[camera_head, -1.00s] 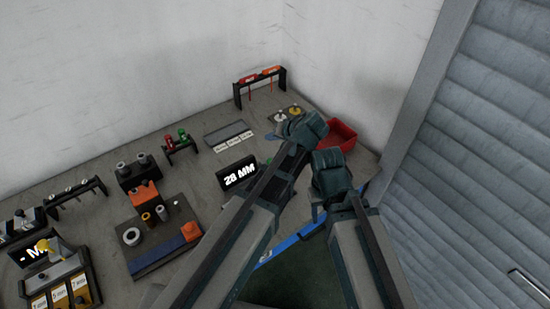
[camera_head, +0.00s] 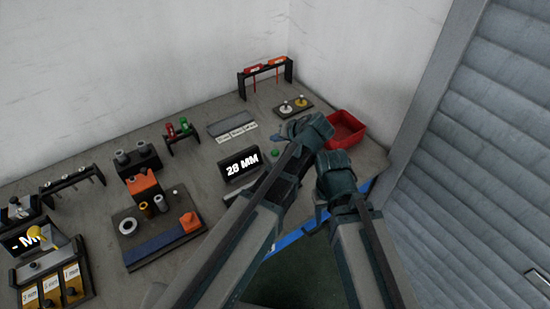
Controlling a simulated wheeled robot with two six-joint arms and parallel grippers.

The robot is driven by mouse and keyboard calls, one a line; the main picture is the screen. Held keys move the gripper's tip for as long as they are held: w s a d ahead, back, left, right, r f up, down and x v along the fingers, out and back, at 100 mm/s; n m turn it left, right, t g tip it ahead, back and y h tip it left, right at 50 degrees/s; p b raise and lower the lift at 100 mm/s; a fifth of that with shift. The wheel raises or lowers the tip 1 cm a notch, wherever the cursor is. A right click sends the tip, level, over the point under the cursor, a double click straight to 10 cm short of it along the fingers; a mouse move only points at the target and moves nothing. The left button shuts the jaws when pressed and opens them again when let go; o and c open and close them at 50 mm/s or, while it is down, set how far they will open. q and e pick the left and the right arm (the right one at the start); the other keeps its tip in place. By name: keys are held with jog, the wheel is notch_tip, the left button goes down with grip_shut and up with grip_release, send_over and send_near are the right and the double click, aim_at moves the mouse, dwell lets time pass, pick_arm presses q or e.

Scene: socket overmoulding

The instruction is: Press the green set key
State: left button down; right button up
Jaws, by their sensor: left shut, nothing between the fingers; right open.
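A small round green key (camera_head: 275,153) shows on the bench, just right of the black display (camera_head: 241,164) reading "28 MM". My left arm passes close to its right and lower side. The end of my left arm with its gripper (camera_head: 308,130) is above the bench, up and to the right of the key. Its fingers are hard to make out, and it holds nothing visible. My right gripper (camera_head: 334,172) is further right, near the bench's front edge, and also empty. The arms hide part of the bench below the key, and contact with it is not visible.
A red bin (camera_head: 347,128) stands right of the grippers. A plate with two knobs (camera_head: 293,106) and a black rack with red tools (camera_head: 264,72) lie behind. A fixture block with a blue strip (camera_head: 155,248) stands left. Walls close off the back.

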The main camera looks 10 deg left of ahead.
aim_at(277, 154)
pick_arm(q)
jog(key=shift+f+b, duration=1.2)
jog(key=shift+f, duration=0.55)
pick_arm(e)
jog(key=shift+f, duration=1.75)
pick_arm(q)
jog(key=shift+f, duration=0.15)
pick_arm(e)
jog(key=shift+f, duration=0.15)
pick_arm(q)
jog(key=shift+f+b, duration=0.25)
jog(key=shift+b, duration=0.15)
pick_arm(e)
jog(key=shift+f, duration=0.25)
pick_arm(q)
jog(key=shift+f+b, duration=0.4)
jog(key=shift+b, duration=0.05)
pick_arm(e)
jog(key=shift+f, duration=0.45)
pick_arm(q)
jog(key=shift+r, duration=0.1)
pick_arm(e)
jog(key=shift+r, duration=0.15)
pick_arm(q)
jog(key=shift+r+p, duration=0.75)
jog(key=shift+p, duration=0.15)
pick_arm(e)
jog(key=shift+r, duration=0.75)
